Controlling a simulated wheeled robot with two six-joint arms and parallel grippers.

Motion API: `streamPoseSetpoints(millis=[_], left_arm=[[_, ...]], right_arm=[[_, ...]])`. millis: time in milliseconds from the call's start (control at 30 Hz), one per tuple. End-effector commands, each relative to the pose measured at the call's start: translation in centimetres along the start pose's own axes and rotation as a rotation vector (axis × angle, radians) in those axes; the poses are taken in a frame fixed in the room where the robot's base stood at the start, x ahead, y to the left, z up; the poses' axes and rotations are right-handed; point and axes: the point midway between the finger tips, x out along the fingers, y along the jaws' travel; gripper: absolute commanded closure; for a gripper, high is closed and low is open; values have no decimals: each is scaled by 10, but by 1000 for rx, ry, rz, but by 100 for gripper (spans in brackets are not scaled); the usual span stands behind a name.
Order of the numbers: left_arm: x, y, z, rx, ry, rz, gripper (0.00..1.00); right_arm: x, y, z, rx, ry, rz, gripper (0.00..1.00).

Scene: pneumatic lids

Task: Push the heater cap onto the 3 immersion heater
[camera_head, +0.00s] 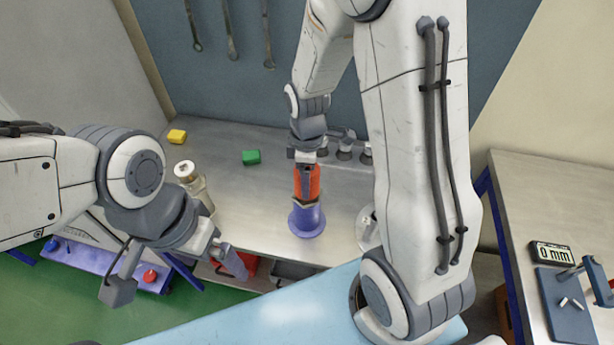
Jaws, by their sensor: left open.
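My left gripper (176,275) is open and empty at the lower left, in front of the bench. My right arm reaches over the bench, and its gripper (306,168) points down at an orange-red piece (314,183). That piece stands over a flared purple-blue piece (307,222) on the bench; I cannot tell whether they are joined. How the right fingers sit on the orange-red piece is too small to tell. Several small grey fittings (345,152) stand in a row at the back, partly hidden by my right arm. I cannot tell for certain which piece is the heater cap or the heater.
A white-capped jar (185,172) stands on the bench's left; another clear item (365,228) is half hidden by my right arm. A yellow block (177,136) and green block (251,157) lie behind.

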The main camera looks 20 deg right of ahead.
Motion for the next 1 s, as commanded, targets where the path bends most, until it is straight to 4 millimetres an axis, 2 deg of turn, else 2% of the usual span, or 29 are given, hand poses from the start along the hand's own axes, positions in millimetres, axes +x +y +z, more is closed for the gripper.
streamPoseSetpoints(millis=[467,500,533,567,800,1000], left_arm=[[9,-1,0,0,0,0,0],[8,-1,0,0,0,0,0],[8,-1,0,0,0,0,0],[8,-1,0,0,0,0,0],[8,-1,0,-7,0,0,0],[-4,0,0,-7,0,0,0]], right_arm=[[12,0,0,0,-1,-1,82],[11,0,0,0,0,-1,16],[10,0,0,0,0,-1,5],[10,0,0,0,0,-1,0],[10,0,0,0,0,0,0],[-2,0,0,0,0,0,0]])
